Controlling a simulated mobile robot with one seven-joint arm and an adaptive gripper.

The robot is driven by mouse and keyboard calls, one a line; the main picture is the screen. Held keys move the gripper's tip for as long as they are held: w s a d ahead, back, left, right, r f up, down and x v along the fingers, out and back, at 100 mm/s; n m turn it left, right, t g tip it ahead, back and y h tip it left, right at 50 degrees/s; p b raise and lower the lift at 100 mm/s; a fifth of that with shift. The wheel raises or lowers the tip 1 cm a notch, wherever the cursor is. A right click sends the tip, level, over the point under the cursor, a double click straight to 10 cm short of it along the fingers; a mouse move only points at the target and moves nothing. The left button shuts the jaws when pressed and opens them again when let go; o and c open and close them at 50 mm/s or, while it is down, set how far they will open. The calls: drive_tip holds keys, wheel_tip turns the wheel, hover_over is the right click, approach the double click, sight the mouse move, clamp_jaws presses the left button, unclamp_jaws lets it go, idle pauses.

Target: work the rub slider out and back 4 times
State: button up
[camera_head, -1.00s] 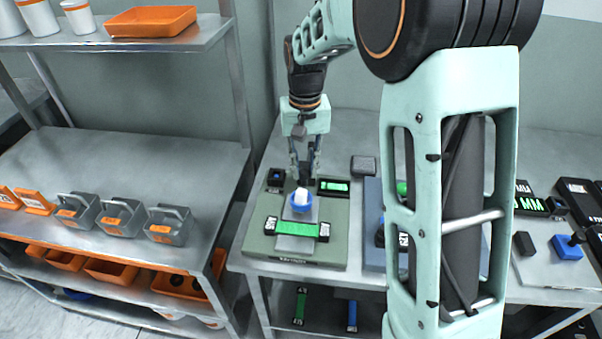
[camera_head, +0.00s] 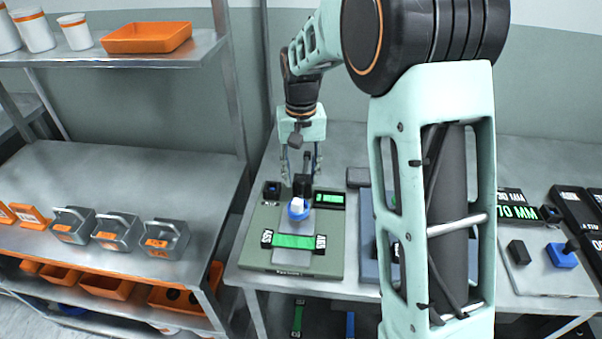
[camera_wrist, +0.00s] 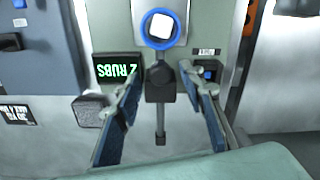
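The rub slider shows as a white block in a blue ring (camera_head: 298,207) on a grey plate, with a black post (camera_head: 302,186) behind it. In the wrist view the blue ring (camera_wrist: 161,30) is at the top and the black knob (camera_wrist: 160,84) lies just below it. A green strap (camera_head: 294,241) crosses the front of the grey-green base (camera_head: 262,222). A small display (camera_wrist: 117,69) reads "2 RUBS". My gripper (camera_head: 302,178) is over the post. In the wrist view its fingers (camera_wrist: 160,72) are spread on either side of the knob, with gaps showing.
A blue-grey base (camera_head: 366,240) stands to the right, partly hidden by my arm. A dark block (camera_head: 357,177) sits behind the display.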

wheel_tip(320, 180, up, 12)
idle(0.4)
